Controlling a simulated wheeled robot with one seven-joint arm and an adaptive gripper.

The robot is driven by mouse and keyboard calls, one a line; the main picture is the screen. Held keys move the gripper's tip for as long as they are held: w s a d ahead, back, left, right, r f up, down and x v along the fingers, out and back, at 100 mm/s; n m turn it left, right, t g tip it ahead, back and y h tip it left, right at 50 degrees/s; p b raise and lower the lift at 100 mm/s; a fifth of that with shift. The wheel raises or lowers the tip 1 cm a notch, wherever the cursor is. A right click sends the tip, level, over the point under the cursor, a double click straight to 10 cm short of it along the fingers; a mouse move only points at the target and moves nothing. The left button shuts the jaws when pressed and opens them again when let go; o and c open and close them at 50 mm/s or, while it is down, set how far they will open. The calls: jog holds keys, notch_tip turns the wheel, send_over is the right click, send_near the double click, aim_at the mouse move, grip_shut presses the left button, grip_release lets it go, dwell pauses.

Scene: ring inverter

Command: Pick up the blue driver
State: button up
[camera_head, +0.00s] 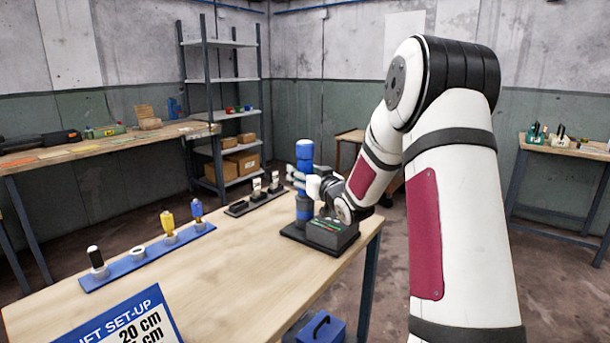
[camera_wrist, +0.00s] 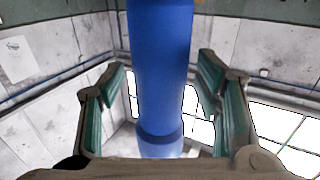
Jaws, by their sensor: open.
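A large blue driver (camera_head: 305,152) stands upright at the black dock (camera_head: 327,236) on the right end of the workbench. My gripper (camera_head: 302,180) is open at the driver's upper body, with a finger showing on its left side. In the wrist view the blue driver (camera_wrist: 160,60) rises between the two spread fingers of my gripper (camera_wrist: 162,85). Gaps show on both sides, so the fingers look apart from it. Part of the driver is hidden by my gripper in the head view.
A blue rack (camera_head: 118,268) on the bench holds a black-handled tool (camera_head: 95,256), a white ring, a yellow tool (camera_head: 168,222) and a small blue tool (camera_head: 197,208). A black holder (camera_head: 258,201) with several pieces stands left of the dock. The bench's middle is clear.

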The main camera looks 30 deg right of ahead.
jog(key=c, duration=1.3)
jog(key=shift+r, duration=0.15)
grip_shut()
jog(key=shift+r, duration=0.1)
